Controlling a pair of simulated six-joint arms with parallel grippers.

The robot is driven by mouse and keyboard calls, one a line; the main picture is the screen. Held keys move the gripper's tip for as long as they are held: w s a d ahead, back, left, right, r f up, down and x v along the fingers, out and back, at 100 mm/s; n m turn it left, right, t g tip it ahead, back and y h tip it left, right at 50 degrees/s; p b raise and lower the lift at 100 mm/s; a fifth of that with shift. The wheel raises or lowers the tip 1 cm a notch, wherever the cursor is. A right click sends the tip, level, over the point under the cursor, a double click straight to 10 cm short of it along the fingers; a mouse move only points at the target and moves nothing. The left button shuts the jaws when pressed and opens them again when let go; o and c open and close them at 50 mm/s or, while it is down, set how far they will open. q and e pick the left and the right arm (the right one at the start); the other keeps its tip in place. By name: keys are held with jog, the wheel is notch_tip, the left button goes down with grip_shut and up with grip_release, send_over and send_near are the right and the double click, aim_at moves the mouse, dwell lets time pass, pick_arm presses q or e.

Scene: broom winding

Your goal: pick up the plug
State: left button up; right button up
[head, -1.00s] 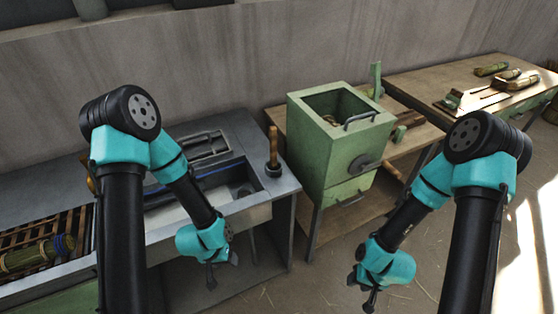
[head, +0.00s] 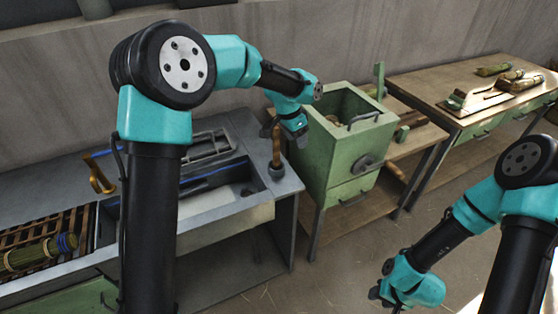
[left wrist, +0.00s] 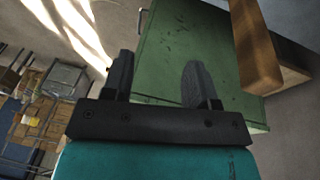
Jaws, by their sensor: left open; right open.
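The plug (head: 276,150), an upright brown wooden handle on a dark round base, stands at the right end of the grey sink counter. My left gripper (head: 284,136) is open and empty, close to the top of the handle in the head view. Whether it touches the handle cannot be told. In the left wrist view a brown wooden bar (left wrist: 256,45), which looks like the handle, lies to the right of the open fingers (left wrist: 158,80), not between them. My right gripper (head: 382,296) is open and empty, low over the floor, far from the plug.
The green box (head: 345,150) with an open top stands just right of the plug; its green side (left wrist: 165,45) fills the left wrist view. A sink basin (head: 205,205) lies left of the plug. A wooden table (head: 440,90) stands at the back right.

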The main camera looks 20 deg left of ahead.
pick_arm(q)
notch_tip(320, 180, up, 8)
jog(key=w+a+y, duration=0.1)
jog(key=w+a, duration=0.1)
jog(key=w, duration=0.1)
notch_tip(320, 180, up, 7)
jog(key=y, duration=0.2)
send_over(276, 134)
jog(key=w, duration=0.2)
jog(key=shift+s+a+m+g, duration=0.1)
jog(key=shift+a+m+g, duration=0.05)
jog(key=shift+m+g, duration=0.2)
jog(key=shift+f, duration=0.1)
notch_tip(276, 134, down, 12)
jog(key=shift+f, duration=0.1)
jog(key=shift+s+f, duration=0.15)
jog(key=shift+f, duration=1.15)
jog(key=shift+s+f, duration=0.15)
jog(key=shift+f, duration=1.1)
jog(key=shift+c, duration=0.3)
